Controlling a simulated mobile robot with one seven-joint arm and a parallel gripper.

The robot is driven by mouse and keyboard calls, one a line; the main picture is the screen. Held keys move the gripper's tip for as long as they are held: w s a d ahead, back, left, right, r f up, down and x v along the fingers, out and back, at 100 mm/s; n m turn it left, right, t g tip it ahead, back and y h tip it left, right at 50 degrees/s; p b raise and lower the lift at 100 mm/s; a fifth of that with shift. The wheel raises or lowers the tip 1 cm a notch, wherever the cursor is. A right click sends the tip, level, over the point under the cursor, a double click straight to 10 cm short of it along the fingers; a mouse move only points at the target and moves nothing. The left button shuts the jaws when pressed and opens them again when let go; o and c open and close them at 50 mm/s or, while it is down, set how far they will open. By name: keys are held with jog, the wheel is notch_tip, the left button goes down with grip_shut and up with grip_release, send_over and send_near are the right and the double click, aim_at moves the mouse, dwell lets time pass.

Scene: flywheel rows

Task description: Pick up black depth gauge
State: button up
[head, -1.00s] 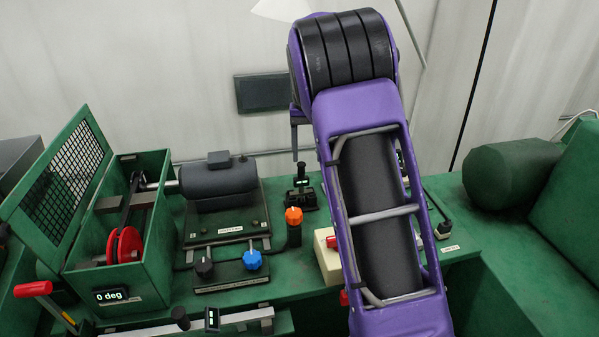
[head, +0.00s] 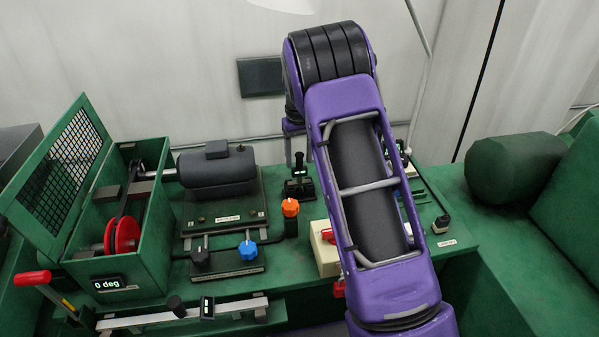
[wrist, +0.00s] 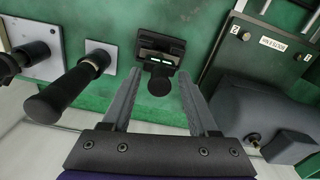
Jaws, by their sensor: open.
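A small black device with an upright round-ended handle and a small lit display, which I take for the black depth gauge (head: 299,185), stands on the green bench right of the grey motor. In the wrist view the depth gauge (wrist: 161,52) is upright in its black base, ahead of the fingers. My gripper (wrist: 160,78) is open, one finger on each side of the line to the handle. The handle's round end shows between the fingertips, and I see no contact. In the head view my arm hides most of the gripper.
The grey motor (head: 217,171) is close by, also right of the fingers in the wrist view (wrist: 262,112). A black lever handle (wrist: 62,93) is near the left finger. An orange knob (head: 290,208) stands in front of the gauge. An open green box (head: 128,262) is at left.

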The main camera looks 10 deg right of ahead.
jog(key=shift+f, duration=0.25)
grip_shut()
jog(key=shift+r, duration=0.1)
